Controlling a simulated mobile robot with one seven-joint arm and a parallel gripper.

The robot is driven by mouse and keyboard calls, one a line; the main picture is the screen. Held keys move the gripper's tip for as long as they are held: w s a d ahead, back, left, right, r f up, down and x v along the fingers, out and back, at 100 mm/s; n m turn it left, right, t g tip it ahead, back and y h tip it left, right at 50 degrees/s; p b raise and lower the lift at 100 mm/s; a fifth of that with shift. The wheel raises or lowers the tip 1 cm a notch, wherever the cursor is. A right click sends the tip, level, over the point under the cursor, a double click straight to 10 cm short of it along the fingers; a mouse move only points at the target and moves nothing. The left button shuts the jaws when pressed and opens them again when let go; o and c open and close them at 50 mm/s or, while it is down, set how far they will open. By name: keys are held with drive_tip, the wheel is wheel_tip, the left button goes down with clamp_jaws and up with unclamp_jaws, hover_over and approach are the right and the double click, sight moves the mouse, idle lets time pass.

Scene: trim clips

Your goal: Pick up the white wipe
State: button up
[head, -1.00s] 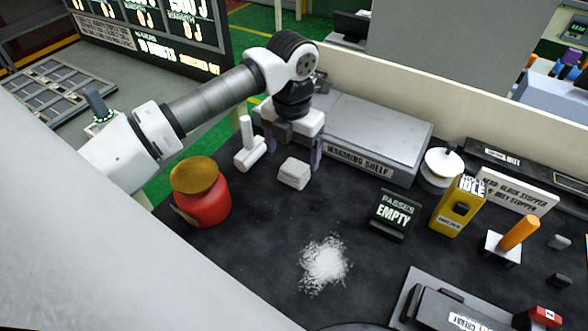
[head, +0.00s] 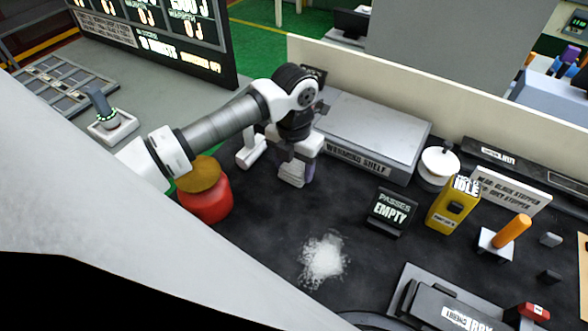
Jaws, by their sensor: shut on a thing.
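The white wipe (head: 291,179) is a small folded white block on the dark worktop, in front of the warming shelf. My gripper (head: 295,170) points down over it with its fingers on either side, shut on the wipe. The fingers and the gripper body hide the wipe's upper part. I cannot tell whether the wipe is clear of the worktop.
A red pot with a tan lid (head: 206,190) stands left of the gripper, under my arm. A white cylindrical object (head: 251,151) is just behind left. The warming shelf (head: 372,130) is behind right. White powder (head: 323,261) lies in front; an EMPTY sign (head: 391,209) stands right.

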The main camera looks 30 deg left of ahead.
drive_tip(key=shift+r, duration=0.1)
wheel_tip(320, 180, up, 20)
drive_tip(key=b, duration=0.4)
idle(0.3)
